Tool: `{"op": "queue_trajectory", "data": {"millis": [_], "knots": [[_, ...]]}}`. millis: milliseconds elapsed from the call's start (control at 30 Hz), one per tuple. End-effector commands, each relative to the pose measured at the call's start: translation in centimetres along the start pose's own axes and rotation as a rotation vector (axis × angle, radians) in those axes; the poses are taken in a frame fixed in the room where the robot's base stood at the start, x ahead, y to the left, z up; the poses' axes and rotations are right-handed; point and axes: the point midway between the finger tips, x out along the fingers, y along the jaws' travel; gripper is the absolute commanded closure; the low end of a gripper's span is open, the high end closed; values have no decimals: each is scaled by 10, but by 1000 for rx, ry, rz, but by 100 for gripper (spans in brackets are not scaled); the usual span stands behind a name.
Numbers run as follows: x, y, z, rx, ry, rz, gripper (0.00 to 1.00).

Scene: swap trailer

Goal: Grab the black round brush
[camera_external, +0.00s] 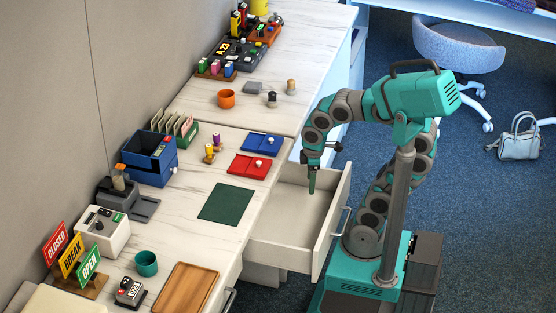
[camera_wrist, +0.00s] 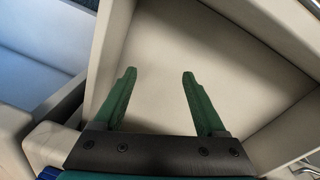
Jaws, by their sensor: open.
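My gripper (camera_external: 312,182) points down into the open drawer (camera_external: 334,222) of the desk. In the wrist view my gripper (camera_wrist: 156,88) has its two green fingers wide apart, with nothing between them. The part of the pale drawer floor (camera_wrist: 240,70) that shows there is bare. I cannot pick out a black round brush for certain. A small dark round piece (camera_external: 272,100) stands on the far desk top, away from my gripper; it is too small to tell what it is.
Red tray (camera_external: 246,168) and blue tray (camera_external: 263,143) lie on the desk near the drawer. A dark green mat (camera_external: 226,204), an orange cup (camera_external: 226,98) and a blue box (camera_external: 148,168) are also there. The drawer walls stand close around my gripper.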

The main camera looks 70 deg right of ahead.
Motion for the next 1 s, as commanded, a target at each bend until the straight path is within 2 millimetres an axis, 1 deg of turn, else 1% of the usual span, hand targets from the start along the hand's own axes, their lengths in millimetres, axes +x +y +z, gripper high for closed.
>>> {"op": "queue_trajectory", "data": {"millis": [33,100,167,300,400,567,700,767,800,867,1000], "knots": [[-7,10,-10,-55,34,29,27],[-18,24,-19,-144,66,76,27],[-24,37,-18,-230,67,130,27],[-32,74,4,-427,-9,274,27],[-41,98,19,-541,-76,361,27],[-60,132,41,-701,-190,485,27],[-80,160,60,-828,-306,582,27],[-88,172,64,-885,-357,621,27],[-92,179,64,-926,-384,646,27],[-95,190,57,-991,-410,682,27],[-98,212,28,-1153,-437,764,27]]}}
